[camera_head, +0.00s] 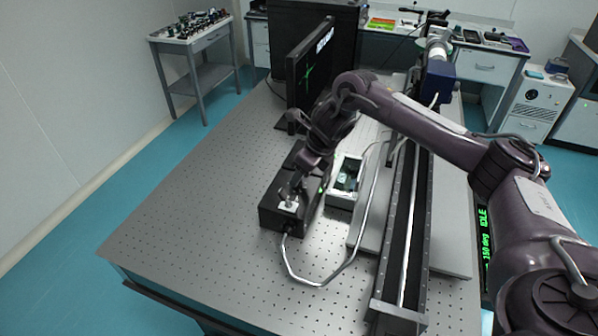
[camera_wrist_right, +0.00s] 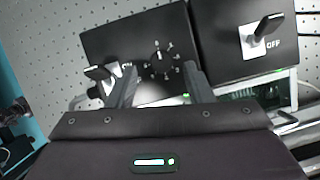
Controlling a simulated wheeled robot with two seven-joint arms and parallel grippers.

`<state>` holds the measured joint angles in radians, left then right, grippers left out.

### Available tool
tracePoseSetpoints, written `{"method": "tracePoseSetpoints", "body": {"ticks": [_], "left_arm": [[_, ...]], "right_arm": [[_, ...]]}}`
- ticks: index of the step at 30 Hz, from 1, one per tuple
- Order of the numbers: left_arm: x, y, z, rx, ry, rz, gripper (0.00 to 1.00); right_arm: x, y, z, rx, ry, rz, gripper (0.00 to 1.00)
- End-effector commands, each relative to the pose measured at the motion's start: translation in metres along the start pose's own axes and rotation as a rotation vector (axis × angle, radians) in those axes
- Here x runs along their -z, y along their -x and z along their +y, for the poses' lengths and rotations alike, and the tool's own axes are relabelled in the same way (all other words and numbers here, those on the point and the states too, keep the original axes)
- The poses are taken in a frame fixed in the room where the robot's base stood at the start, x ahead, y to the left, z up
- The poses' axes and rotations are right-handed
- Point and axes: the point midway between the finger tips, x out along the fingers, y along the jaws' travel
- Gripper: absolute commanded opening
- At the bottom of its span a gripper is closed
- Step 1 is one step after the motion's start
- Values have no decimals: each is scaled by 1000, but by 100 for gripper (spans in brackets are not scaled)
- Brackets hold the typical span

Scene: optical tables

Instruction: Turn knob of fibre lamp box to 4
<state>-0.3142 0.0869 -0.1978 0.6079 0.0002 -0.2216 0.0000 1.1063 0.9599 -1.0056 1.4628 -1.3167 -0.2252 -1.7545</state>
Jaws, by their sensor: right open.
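The fibre lamp box (camera_head: 268,214) is a black box on the perforated table. In the right wrist view its dark top (camera_wrist_right: 107,45) carries a round knob (camera_wrist_right: 158,60) ringed by white marks, too small to read. A toggle switch (camera_wrist_right: 101,74) on a white plate is at its left; the plate also shows in the head view (camera_head: 290,206). My right gripper (camera_head: 294,188) is over the box. Its fingers (camera_wrist_right: 161,72) are apart, one on each side of the knob's lower part in the picture, with nothing between them visibly gripped. My left gripper is out of view.
A second black box with a switch marked OFF (camera_wrist_right: 262,35) adjoins at right. A white open-topped box (camera_head: 344,184) stands beside the lamp box. A grey cable (camera_head: 305,282) loops in front. A monitor (camera_head: 309,65) and a long rail (camera_head: 408,230) flank my arm. The table's left front is clear.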

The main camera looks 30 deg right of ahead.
Motion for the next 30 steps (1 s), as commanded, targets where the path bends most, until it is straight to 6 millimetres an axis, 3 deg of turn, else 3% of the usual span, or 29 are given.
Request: {"method": "tracePoseSetpoints", "body": {"ticks": [6, 11, 16, 26, 30], "left_arm": [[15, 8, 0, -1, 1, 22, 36], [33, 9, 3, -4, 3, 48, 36], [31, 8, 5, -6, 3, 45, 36], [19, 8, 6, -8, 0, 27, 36], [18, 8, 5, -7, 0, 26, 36]], "right_arm": [[-1, -23, 1, -2, 0, 0, 47], [-1, -28, 0, 0, 0, -2, 47], [0, -28, 0, 0, 0, -2, 45], [0, -27, 0, 0, -1, -2, 2], [0, -27, 0, 1, -4, -2, 2]]}}
